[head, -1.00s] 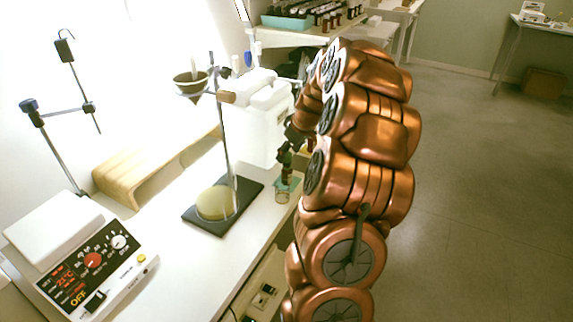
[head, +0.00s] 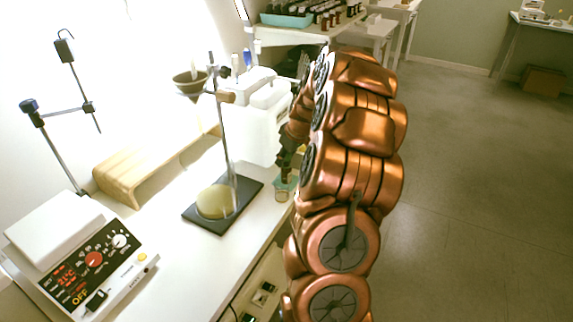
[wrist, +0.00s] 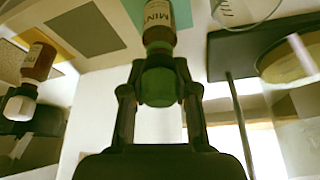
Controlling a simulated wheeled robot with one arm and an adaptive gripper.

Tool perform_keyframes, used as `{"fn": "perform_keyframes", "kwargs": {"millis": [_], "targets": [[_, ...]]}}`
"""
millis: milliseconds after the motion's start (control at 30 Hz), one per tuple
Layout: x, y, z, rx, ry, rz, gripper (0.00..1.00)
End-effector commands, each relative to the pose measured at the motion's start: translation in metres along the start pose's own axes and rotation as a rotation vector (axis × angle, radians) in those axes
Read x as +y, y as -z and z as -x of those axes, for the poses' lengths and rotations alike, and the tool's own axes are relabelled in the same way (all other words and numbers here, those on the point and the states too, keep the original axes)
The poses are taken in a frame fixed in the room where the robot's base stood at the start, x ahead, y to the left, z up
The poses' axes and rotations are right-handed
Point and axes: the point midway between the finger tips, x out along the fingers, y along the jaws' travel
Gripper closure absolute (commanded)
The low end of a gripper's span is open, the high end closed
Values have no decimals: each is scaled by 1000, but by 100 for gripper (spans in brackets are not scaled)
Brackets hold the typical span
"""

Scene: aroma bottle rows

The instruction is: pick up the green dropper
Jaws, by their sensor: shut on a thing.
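The green dropper (wrist: 158,82) is in the middle of the wrist view, on top of a brown bottle (wrist: 158,20) with a pale label reading "MIN". My gripper (wrist: 158,75) is shut on the green dropper, with one finger on each side. The bottle and dropper still look joined; whether the dropper sits loose in its neck cannot be seen. In the head view my gripper (head: 284,168) is low over the right edge of the white bench, and the dropper is too small and dark to make out there.
A glass beaker (head: 282,192) stands at the bench's right edge. Left of it are a dark stand base (head: 240,196) with a metal rod and a wooden step (head: 150,165). A white-capped brown bottle (wrist: 38,62) shows at left in the wrist view. White containers (head: 248,120) stand behind.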

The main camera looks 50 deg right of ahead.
Motion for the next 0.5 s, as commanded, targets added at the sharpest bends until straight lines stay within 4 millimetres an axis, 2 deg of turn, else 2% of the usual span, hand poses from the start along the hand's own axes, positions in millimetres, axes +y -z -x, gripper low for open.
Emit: {"fn": "perform_keyframes", "kwargs": {"millis": [267, 367, 500], "targets": [[0, 2, 3, 1, -1, 0, 79], [2, 7, 13, 4, -4, 1, 79], [1, 15, 35, 4, -4, 1, 79]]}}
